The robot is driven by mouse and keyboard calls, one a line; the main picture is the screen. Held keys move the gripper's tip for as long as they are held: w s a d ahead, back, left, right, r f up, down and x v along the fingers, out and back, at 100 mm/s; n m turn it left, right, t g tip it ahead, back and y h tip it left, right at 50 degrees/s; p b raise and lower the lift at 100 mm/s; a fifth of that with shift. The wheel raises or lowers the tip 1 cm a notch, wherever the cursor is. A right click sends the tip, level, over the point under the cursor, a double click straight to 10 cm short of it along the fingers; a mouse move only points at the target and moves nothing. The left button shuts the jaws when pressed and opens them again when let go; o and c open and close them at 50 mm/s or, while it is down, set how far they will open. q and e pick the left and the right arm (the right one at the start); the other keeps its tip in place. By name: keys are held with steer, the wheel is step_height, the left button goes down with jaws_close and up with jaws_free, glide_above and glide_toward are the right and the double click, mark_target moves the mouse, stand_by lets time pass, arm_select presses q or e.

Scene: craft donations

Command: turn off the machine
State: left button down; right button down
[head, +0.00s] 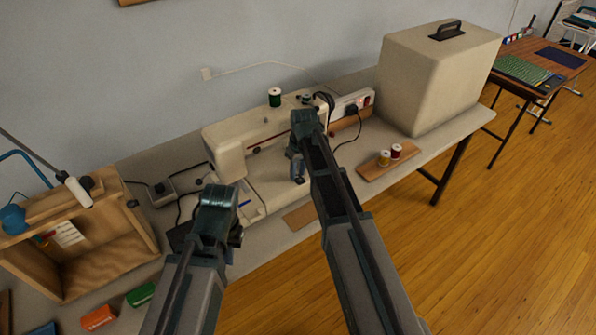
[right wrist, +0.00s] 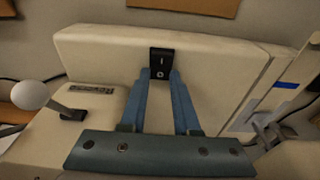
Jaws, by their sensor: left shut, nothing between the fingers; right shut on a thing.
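The machine is a cream sewing machine (head: 262,128) on the table, with a green thread spool (head: 275,97) on top. In the right wrist view, a small black switch (right wrist: 161,62) with white line and circle marks sits on the machine's cream body (right wrist: 215,62). My right gripper (right wrist: 161,82) is shut, its blue fingertips at the switch's lower edge. I cannot tell which side of the switch is pressed. In the head view, my right gripper (head: 297,168) is in front of the machine and hides part of it. My left gripper (head: 217,205) is shut and empty, left of the right arm.
A power strip (head: 345,103) with a plug and red switch stands behind the machine. A large cream case (head: 435,80) and a board (head: 378,170) with two spools are to the right. A wooden box (head: 75,240) is at the left; cables lie nearby.

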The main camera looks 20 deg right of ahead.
mark_target(301, 180)
steer(key=c, duration=0.6)
jaws_free()
steer(key=shift+c, duration=0.2)
arm_select(q)
steer(key=shift+r, duration=0.15)
arm_select(e)
steer(key=shift+r, duration=0.2)
arm_select(q)
step_height(301, 180, up, 13)
steer(key=p, duration=1.3)
steer(key=shift+r+p, duration=0.2)
steer(key=shift+p, duration=0.2)
arm_select(e)
step_height(301, 180, up, 13)
steer(key=s, duration=0.1)
steer(key=shift+s+d+r, duration=0.2)
steer(key=shift+s+d, duration=0.1)
steer(key=shift+s, duration=0.05)
steer(key=s+a+g+h, duration=0.1)
steer(key=s+a, duration=0.5)
steer(key=s, duration=0.5)
steer(key=s+a, duration=0.7)
steer(key=s, duration=0.5)
steer(key=shift+s+a+g+h, duration=0.15)
steer(key=shift+a+g+h, duration=0.15)
steer(key=shift+g+h, duration=0.1)
